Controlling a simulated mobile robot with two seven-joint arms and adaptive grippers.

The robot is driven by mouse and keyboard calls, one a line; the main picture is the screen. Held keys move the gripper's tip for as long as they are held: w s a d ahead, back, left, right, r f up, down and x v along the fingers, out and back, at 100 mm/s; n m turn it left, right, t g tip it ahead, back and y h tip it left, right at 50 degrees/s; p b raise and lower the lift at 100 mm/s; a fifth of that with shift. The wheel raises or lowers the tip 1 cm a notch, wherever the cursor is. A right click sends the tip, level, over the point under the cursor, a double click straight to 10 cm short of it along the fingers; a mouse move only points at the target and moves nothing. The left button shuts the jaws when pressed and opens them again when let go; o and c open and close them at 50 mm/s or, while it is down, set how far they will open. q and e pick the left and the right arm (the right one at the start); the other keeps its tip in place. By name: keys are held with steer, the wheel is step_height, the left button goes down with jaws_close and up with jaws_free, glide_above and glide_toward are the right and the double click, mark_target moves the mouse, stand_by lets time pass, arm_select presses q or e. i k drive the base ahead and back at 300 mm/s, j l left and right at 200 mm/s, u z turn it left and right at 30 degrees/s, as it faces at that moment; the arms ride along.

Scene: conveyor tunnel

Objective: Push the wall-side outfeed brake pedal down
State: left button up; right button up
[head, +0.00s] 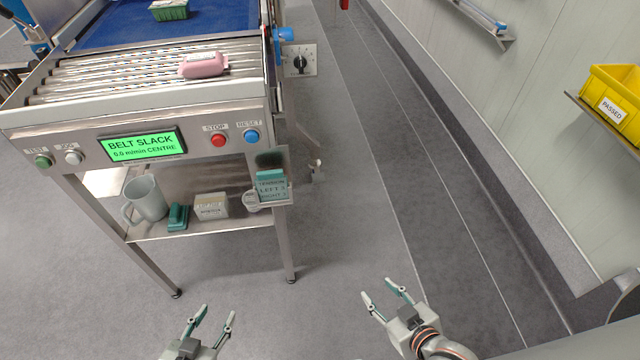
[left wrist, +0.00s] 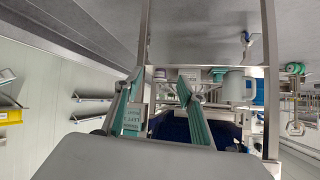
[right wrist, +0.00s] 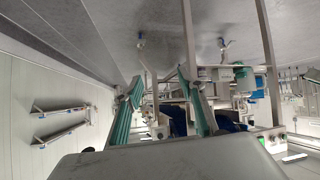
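I cannot pick out a brake pedal with certainty in any view. A small pale-tipped metal part (head: 316,166) sits low beside the conveyor's wall-side flank in the head view; I cannot tell what it is. The roller conveyor (head: 130,107) stands at the upper left. My left gripper (head: 218,312) is open and empty over the floor in front of it. My right gripper (head: 379,290) is open and empty over the floor to the right of the conveyor's front leg. The wrist views look upside down past the open teal fingers.
A pink object (head: 203,65) lies on the rollers. A green display (head: 142,143) reads BELT SLACK, near the red stop button (head: 218,140). A lower shelf (head: 165,232) holds a mug (head: 147,198) and small items. A yellow bin (head: 612,100) is on the right wall. The aisle is clear.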

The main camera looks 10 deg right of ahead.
mark_target(319, 177)
steer(key=i+l+u, duration=0.1)
steer(key=u, duration=0.25)
steer(key=l+u, duration=0.1)
steer(key=u, duration=0.25)
steer(key=i+l+u, duration=0.1)
steer(key=u, duration=0.25)
steer(key=l+u, duration=0.45)
steer(key=l, duration=0.55)
steer(key=i+l+u, duration=0.15)
steer(key=l, duration=1.5)
steer(key=k, duration=0.05)
